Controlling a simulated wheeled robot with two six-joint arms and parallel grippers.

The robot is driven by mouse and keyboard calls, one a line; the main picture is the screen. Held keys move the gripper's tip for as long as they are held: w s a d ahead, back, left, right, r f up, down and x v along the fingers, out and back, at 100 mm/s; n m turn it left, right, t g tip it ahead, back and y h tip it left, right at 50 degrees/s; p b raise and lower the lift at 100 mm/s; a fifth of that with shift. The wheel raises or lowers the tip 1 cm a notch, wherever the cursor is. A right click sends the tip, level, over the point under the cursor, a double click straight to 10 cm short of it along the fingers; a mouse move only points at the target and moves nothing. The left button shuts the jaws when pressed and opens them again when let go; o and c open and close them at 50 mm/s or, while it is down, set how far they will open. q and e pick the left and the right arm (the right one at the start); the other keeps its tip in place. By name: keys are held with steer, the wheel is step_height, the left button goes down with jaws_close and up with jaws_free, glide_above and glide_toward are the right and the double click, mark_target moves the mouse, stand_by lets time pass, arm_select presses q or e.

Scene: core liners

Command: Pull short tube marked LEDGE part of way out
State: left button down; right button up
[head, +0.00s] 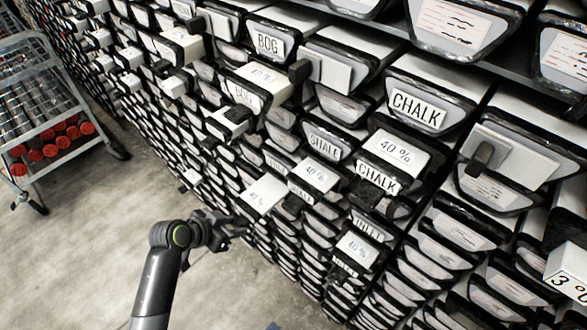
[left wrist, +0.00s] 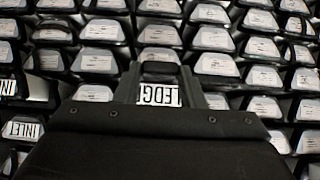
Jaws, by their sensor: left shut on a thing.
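Dark gripper parts cover both ends of the word. My left gripper (left wrist: 158,88) is shut on this tube's front end, one finger on each side of the label. In the head view my left gripper (head: 238,226) reaches the lower part of the rack front. The LEDGE label cannot be made out there. How far the tube stands out is hidden by the gripper. My right gripper is in neither view.
Several white 40 % blocks (head: 398,148) jut out. A tube marked INLET (left wrist: 22,130) sits lower left. A metal cart (head: 50,125) stands left; the floor (head: 95,225) between is clear.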

arm_select(q)
steer(key=s+a+p, duration=0.1)
steer(key=s+a, duration=0.5)
steer(key=s, duration=0.2)
steer(key=shift+p, duration=0.35)
stand_by(0.4)
steer(key=shift+a, duration=0.1)
